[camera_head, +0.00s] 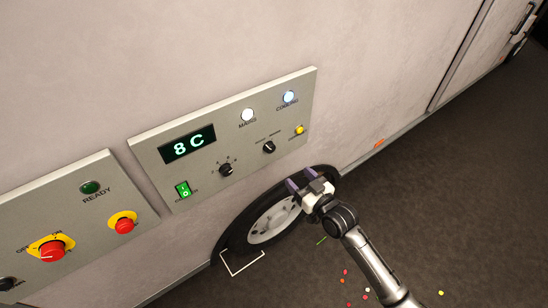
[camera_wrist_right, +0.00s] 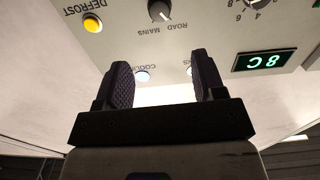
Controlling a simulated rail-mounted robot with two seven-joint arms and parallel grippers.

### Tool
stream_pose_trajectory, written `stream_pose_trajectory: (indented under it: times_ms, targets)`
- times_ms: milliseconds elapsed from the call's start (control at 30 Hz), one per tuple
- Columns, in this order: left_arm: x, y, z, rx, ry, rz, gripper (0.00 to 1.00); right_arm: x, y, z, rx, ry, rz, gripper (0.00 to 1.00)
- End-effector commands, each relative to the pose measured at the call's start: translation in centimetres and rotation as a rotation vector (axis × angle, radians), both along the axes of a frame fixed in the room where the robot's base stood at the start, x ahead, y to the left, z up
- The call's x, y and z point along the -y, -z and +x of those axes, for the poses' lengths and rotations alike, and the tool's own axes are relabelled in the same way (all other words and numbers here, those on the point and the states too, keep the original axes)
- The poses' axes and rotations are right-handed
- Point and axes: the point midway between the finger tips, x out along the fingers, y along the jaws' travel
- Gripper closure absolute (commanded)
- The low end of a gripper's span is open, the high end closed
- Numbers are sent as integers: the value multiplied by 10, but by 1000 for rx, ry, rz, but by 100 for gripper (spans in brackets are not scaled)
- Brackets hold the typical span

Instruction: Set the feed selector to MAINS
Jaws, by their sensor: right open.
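The feed selector (camera_head: 269,147) is a black round knob on the grey control panel (camera_head: 232,113), between the ROAD and MAINS labels. In the right wrist view the selector (camera_wrist_right: 160,10) appears upside down at the top edge, partly cut off, and its white mark seems to point toward ROAD. My right gripper (camera_head: 301,183) is open and empty, below and to the right of the selector, apart from it. In the right wrist view its two dark fingers (camera_wrist_right: 162,70) stand apart with the panel beyond them. My left gripper is not in view.
The panel also carries an 8C display (camera_head: 187,145), a second knob (camera_head: 226,169), a green switch (camera_head: 183,189), a yellow button (camera_head: 299,130), and lit MAINS (camera_head: 247,115) and COOLING (camera_head: 288,97) lamps. A READY panel with red knobs stands left. A wheel (camera_head: 272,219) is below.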

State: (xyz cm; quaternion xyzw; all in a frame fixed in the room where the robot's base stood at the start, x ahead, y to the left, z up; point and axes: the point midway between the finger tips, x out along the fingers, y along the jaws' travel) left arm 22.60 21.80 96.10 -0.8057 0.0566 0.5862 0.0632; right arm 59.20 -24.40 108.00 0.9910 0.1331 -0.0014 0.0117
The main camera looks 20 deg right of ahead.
Motion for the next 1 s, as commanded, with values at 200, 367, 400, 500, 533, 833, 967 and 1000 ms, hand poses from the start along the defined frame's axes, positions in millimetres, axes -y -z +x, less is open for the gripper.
stream_pose_trajectory:
  times_ms: [200,367,400,500,533,833,967,1000]
  targets:
    - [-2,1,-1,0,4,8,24,-7,-2,32,8,2,3,37]
    - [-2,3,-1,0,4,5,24,-15,-2,62,7,2,4,37]
    - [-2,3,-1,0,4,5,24,-17,-2,69,7,2,4,37]
    - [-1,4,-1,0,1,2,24,-22,-1,86,7,2,2,37]
    - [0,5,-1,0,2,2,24,-23,-1,91,8,2,2,37]
    - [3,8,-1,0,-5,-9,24,-32,-1,122,6,1,2,37]
    - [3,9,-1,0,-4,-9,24,-34,-1,128,6,1,3,37]
    - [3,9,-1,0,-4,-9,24,-34,-1,129,6,1,3,37]
